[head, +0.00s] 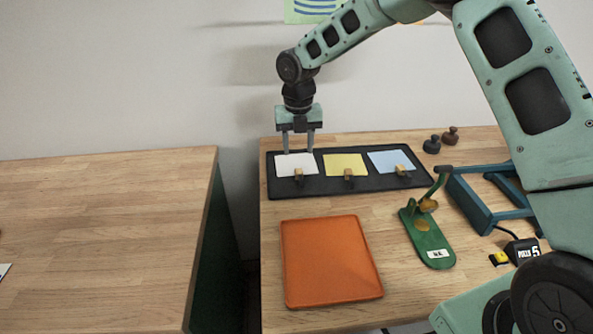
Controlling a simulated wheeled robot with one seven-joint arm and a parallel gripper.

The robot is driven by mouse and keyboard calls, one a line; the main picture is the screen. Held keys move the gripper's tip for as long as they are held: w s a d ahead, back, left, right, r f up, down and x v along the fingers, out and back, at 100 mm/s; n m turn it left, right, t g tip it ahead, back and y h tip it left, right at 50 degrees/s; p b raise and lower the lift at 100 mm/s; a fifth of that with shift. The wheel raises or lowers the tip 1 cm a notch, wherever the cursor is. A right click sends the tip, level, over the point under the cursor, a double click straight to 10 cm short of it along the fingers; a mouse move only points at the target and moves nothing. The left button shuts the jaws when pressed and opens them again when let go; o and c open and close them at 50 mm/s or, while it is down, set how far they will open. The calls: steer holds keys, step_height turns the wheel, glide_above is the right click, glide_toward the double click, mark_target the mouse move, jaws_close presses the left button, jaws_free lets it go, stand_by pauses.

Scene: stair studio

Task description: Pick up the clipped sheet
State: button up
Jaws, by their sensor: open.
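A black tray (326,187) lies at the back of the right table. On it lie a white sheet (292,160), a yellow sheet (345,162) and a pale blue sheet (386,159) in a row. Each has a small brass-coloured clip at its front edge: one at the white sheet (298,174), one at the yellow (348,174), one at the blue (401,170). My gripper (299,151) points down, open and empty, over the back part of the white sheet. I cannot tell whether its fingertips touch the sheet.
An orange tray (330,262), empty, lies in front of the black tray. A green lever device (428,238), a blue frame (473,203) and dark knobbed weights (432,145) stand to the right. A gap separates the left table (100,230), whose visible top is mostly bare.

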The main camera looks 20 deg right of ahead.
mark_target(299, 171)
steer(key=shift+w+d+f, duration=0.1)
steer(key=shift+f, duration=0.3)
steer(key=shift+f+p, duration=1)
steer(key=shift+f, duration=2.4)
jaws_close()
